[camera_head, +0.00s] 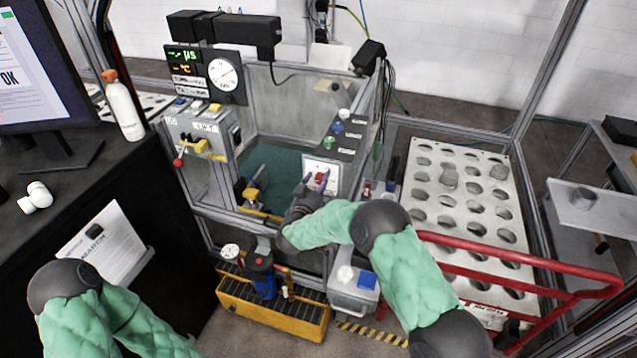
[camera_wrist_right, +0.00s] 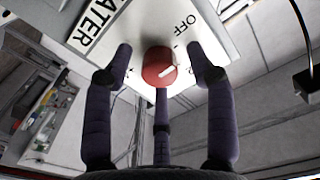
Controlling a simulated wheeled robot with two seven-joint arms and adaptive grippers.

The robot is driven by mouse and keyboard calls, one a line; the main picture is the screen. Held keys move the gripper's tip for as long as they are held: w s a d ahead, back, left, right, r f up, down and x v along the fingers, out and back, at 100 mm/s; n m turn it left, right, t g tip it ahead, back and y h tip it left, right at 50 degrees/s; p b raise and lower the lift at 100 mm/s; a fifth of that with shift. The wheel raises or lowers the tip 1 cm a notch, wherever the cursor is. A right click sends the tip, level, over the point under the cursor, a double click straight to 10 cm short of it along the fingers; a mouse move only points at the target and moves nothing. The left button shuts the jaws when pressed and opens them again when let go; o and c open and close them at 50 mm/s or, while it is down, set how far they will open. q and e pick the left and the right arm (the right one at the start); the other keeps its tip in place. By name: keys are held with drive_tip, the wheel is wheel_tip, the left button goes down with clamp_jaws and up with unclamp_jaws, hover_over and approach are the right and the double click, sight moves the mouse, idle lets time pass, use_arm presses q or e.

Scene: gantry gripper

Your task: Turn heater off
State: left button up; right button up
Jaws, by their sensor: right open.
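A red round heater knob (camera_wrist_right: 158,68) sits on a white panel (camera_wrist_right: 140,30) with a partly visible "HEATER" label and "OFF" beside it. The knob's white mark points to the right in the right wrist view, and I cannot tell whether it lines up with "OFF". In the head view the knob (camera_head: 320,176) is on the right side of the water tank. My right gripper (camera_head: 313,183) is at the knob, with fingers spread around it in the right wrist view (camera_wrist_right: 163,75). Contact is not clear. My left gripper is out of view.
The metal-framed tank (camera_head: 275,150) holds green water. A control box (camera_head: 203,130) with a yellow part is on its left. A yellow crate (camera_head: 270,305) and grey bin (camera_head: 352,290) stand below. A red rail (camera_head: 540,275) and perforated rack (camera_head: 455,190) are to the right.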

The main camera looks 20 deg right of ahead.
drive_tip(key=shift+a, duration=0.1)
drive_tip(key=v, duration=1.2)
drive_tip(key=s+a+f+n+g+y, duration=0.1)
drive_tip(key=s+f+n+g+y, duration=0.3)
drive_tip(key=f, duration=0.8)
drive_tip(key=s+f+n+g+y, duration=0.15)
drive_tip(key=s+f+y, duration=0.4)
drive_tip(key=f, duration=0.65)
drive_tip(key=s+a+f+g+y, duration=0.1)
drive_tip(key=s+f+g+y, duration=0.1)
drive_tip(key=s, duration=0.9)
drive_tip(key=s+a+f+g+y, duration=0.2)
drive_tip(key=s+f+g, duration=0.3)
drive_tip(key=s, duration=0.7)
drive_tip(key=shift+s+n+g, duration=0.15)
drive_tip(key=shift+n+g, duration=0.3)
drive_tip(key=shift+g, duration=0.6)
